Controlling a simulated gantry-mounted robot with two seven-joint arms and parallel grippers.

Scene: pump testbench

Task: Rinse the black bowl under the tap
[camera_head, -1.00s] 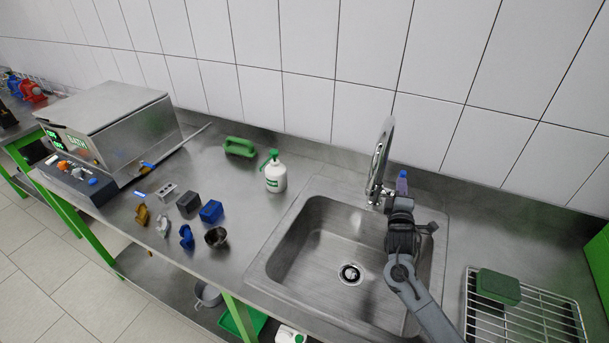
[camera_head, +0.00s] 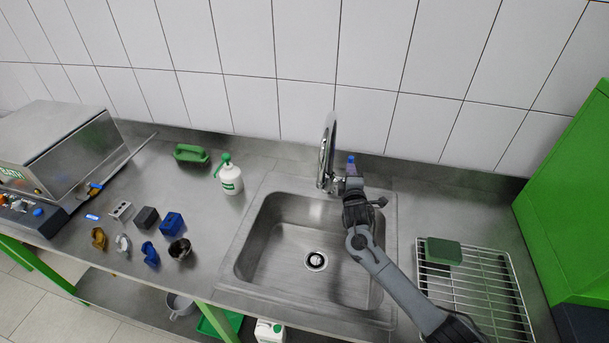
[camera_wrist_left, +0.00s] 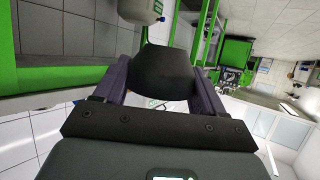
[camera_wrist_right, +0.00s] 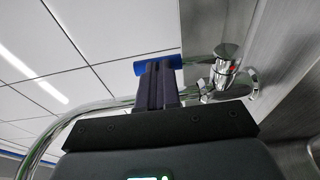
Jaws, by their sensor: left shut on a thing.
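The black bowl (camera_wrist_left: 165,72) is between the fingers of my left gripper (camera_wrist_left: 160,98) in the left wrist view. The gripper is shut on it, and the bowl hides the fingertips. This arm does not show in the head view. The chrome tap (camera_head: 327,155) stands at the back of the steel sink (camera_head: 290,245); no water stream shows. My right gripper (camera_head: 352,183) is just right of the tap. In the right wrist view its fingers are together beside the chrome tap body (camera_wrist_right: 222,75). A blue piece (camera_wrist_right: 157,64) shows at their tips; I cannot tell whether it is held.
Left of the sink stand a white bottle (camera_head: 229,178), a green handled block (camera_head: 190,153), a dark cup (camera_head: 180,249) and several small parts. A steel bath (camera_head: 75,150) is farther left. A wire rack (camera_head: 480,290) with a green sponge-like block (camera_head: 443,252) lies right.

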